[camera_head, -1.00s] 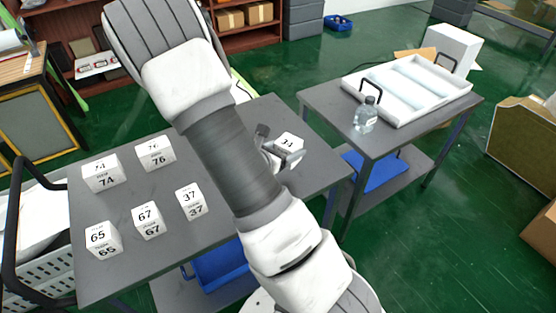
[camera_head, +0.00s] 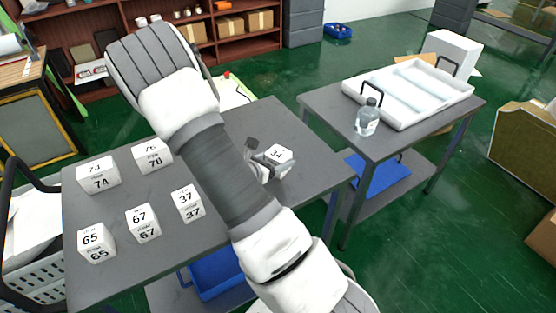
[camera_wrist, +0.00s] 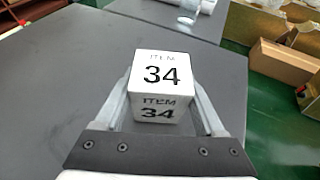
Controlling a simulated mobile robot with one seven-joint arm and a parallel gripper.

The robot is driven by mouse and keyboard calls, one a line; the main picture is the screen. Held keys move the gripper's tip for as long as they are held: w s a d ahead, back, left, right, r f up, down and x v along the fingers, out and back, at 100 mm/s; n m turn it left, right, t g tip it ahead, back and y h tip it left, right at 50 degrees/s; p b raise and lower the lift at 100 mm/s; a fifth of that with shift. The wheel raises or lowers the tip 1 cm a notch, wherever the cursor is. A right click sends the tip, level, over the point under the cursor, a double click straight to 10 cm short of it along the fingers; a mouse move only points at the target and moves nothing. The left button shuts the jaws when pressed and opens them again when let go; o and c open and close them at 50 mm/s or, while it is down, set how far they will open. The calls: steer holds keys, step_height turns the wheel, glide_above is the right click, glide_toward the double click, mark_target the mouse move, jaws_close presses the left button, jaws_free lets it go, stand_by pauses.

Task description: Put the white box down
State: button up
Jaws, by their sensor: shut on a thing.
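The white box marked 34 (camera_head: 277,156) is between the fingers of my gripper (camera_head: 268,166) at the right side of the near grey table (camera_head: 225,140). In the wrist view the white box (camera_wrist: 161,84) sits upright between the two fingers, with my gripper (camera_wrist: 162,100) shut on it. The grey tabletop lies under and around it; I cannot tell whether the box touches the surface. My arm hides part of the table's middle.
Several other white numbered boxes, such as 37 (camera_head: 187,205) and 74 (camera_head: 98,176), stand on the left of the same table. A second grey table (camera_head: 325,100) at the right holds a white tray (camera_head: 402,121) and a clear bottle (camera_head: 367,118). The near table's right end has free room.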

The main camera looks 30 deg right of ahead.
steer(key=shift+f, duration=0.25)
steer(key=o, duration=1.3)
steer(key=shift+r, duration=0.1)
steer(key=shift+o, duration=0.2)
